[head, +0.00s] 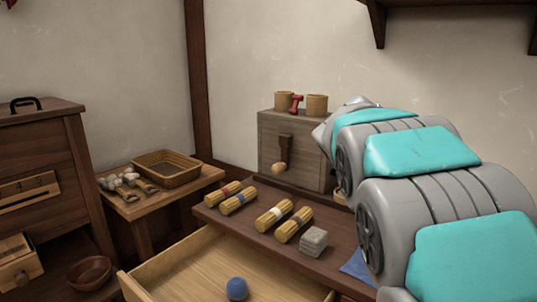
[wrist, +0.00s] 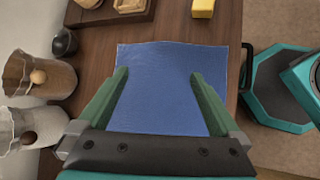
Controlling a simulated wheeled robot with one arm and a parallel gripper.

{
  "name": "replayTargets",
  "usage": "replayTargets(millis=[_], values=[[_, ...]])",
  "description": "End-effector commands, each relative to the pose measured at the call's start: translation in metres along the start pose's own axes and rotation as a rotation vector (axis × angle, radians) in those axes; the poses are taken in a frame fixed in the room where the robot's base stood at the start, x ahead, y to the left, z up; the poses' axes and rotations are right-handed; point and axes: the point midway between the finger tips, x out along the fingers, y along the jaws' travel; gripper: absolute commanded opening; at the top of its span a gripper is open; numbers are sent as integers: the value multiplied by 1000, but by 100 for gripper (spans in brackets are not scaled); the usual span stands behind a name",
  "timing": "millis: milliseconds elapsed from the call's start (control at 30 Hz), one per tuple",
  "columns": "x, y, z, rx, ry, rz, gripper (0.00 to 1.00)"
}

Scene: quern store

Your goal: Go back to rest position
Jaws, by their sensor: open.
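My gripper (wrist: 158,78) shows in the wrist view with its two green fingers spread wide apart and nothing between them. It points down over a flat blue cloth (wrist: 160,100) on the brown wooden table (wrist: 205,35). I cannot tell whether the fingertips touch the cloth. In the head view, my grey and teal arm fills the right side and hides the gripper. A corner of the blue cloth (head: 356,267) shows beside the arm.
Several tied bundles (head: 273,215) and a grey block (head: 314,241) lie on the table. An open drawer (head: 180,268) below holds a blue ball (head: 237,288). A wooden box (head: 275,140) stands behind. Two jars (wrist: 38,75) and a dark round pot (wrist: 65,42) are left of my gripper.

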Motion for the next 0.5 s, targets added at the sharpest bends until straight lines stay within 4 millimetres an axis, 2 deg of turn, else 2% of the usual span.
replayTargets(millis=[33, 267, 500], values=[[4, -23, 4, 47, 35, -34, 100], [20, -134, 2, 279, 171, -232, 100], [24, -248, -6, 523, 256, -463, 100]])
